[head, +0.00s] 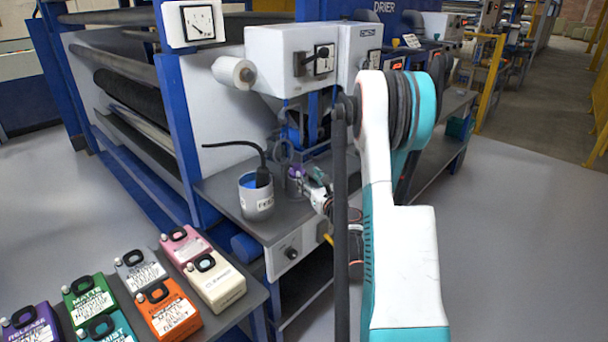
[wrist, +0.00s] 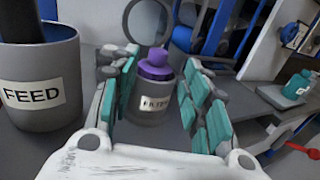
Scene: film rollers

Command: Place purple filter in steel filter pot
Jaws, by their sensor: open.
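The purple filter (wrist: 157,62) sits upright in the mouth of the steel filter pot (wrist: 150,112), its top standing above the rim. How deep it sits cannot be told. The pot's label is partly readable as "FILTER". My gripper (wrist: 153,72) is open, its teal-padded fingers on either side of the filter and pot, with visible gaps on both sides. In the head view the purple filter (head: 295,172) and pot show small on the machine's shelf, and my gripper (head: 314,184) is beside them, partly hidden by my arm.
A grey FEED pot (wrist: 40,85) with a dark hose in it stands close left of my gripper. A ring-shaped part (wrist: 147,22) rises behind the filter pot. A teal-topped bottle (wrist: 297,85) stands at right. Several coloured labelled cartridges (head: 168,310) lie on the front-left table.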

